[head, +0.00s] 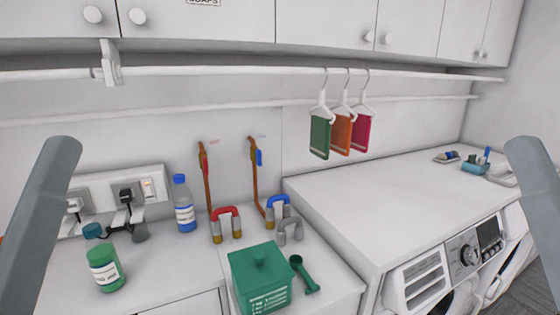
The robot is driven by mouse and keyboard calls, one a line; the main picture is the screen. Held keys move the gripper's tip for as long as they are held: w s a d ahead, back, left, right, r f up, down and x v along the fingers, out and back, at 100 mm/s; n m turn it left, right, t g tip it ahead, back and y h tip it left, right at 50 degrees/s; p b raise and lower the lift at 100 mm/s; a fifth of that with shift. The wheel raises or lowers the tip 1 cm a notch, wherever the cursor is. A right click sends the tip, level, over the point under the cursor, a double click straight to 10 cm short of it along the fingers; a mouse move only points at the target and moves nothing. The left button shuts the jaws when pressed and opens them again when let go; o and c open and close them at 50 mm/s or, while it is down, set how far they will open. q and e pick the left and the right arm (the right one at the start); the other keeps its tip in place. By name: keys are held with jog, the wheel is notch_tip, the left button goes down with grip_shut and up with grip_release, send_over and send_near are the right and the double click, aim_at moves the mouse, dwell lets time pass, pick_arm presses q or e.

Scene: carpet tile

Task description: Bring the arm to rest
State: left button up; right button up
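Two plain grey links of my arms show, one at the left edge and one at the right edge of the head view. Both rise to rounded ends at mid-height. Neither link touches anything that I can see. No gripper fingers are in view, so I cannot see whether either gripper is open or holds something.
A green box (259,282), green scoop (304,275), green jar (106,268), blue-capped bottle (184,206) and red horseshoe magnet (227,222) stand on the counter. Colored cloths (341,133) hang from a rail (250,70). A washing machine (468,255) is right; its top is mostly clear.

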notch_tip(320, 180, up, 32)
jog(key=p, duration=2.9)
jog(key=shift+r, duration=0.25)
